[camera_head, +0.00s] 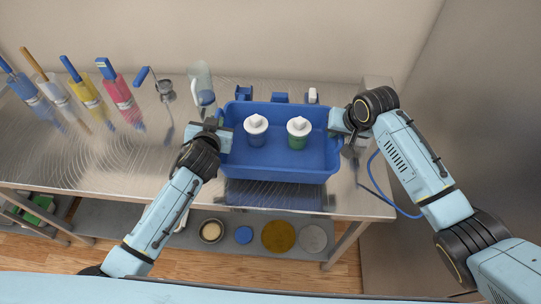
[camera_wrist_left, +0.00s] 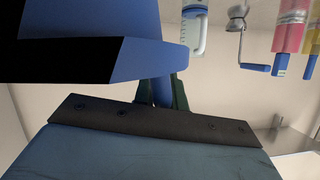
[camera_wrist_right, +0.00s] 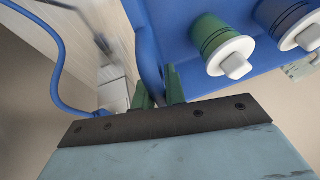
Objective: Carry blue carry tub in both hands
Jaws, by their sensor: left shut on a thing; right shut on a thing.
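The blue carry tub (camera_head: 280,173) is level in the head view, over the front part of the steel table. It holds a blue container (camera_head: 256,139) and a green container (camera_head: 297,141), both with white lids. My left gripper (camera_head: 222,130) is shut on the tub's left side; in the left wrist view its fingers (camera_wrist_left: 163,92) close on a blue part of the tub. My right gripper (camera_head: 340,125) is shut on the tub's right side; in the right wrist view its fingers (camera_wrist_right: 158,88) pinch the blue edge. A dark reflection under the tub suggests it is above the table.
Small blue items stand behind the tub. A blue hose (camera_head: 378,190) hangs at right. A lower shelf (camera_head: 130,225) holds round items.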

